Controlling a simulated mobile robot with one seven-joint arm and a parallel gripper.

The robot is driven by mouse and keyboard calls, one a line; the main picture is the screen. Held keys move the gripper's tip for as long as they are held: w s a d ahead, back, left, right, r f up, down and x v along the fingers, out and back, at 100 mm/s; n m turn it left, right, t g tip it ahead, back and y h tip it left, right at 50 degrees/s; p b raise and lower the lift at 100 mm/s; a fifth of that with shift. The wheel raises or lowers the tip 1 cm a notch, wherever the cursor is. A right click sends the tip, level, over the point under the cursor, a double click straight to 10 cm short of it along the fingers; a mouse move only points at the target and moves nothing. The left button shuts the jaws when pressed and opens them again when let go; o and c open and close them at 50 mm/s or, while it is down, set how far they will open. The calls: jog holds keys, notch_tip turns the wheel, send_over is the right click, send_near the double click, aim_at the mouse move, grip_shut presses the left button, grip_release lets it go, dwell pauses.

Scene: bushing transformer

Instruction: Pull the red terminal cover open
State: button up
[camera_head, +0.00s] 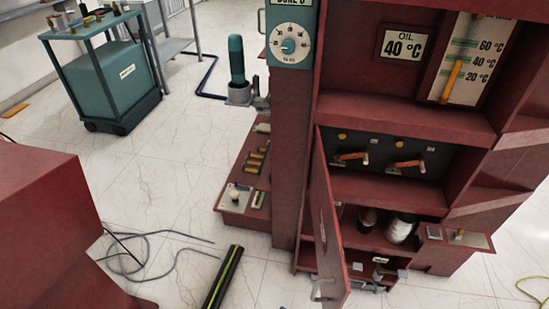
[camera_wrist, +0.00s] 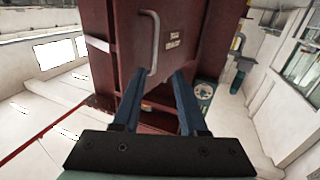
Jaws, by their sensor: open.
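The red terminal cover (camera_head: 333,228) stands swung out from the red cabinet in the head view, attached along its left side. Behind it the compartment is partly exposed. A red panel with a pale label, which looks like the cover (camera_wrist: 190,60), fills the middle of the wrist view. A grey bar handle (camera_wrist: 154,45) is on it. My gripper (camera_wrist: 163,74) is open, with its two blue fingers apart. The fingertips overlap the handle's lower end in the picture; I cannot tell whether they touch it. Nothing is seen held. I cannot make out my gripper in the head view.
The red cabinet (camera_head: 295,150) has orange switches (camera_head: 407,164) and a dark and a white cylinder (camera_head: 399,231) in its lower openings. A red block (camera_head: 45,235) stands at left. A dark striped bar (camera_head: 222,278) and loose cable (camera_head: 130,255) lie on the floor. Tiled floor shows upper left.

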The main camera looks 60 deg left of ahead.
jog(key=shift+v, duration=2.3)
jog(key=shift+s, duration=0.1)
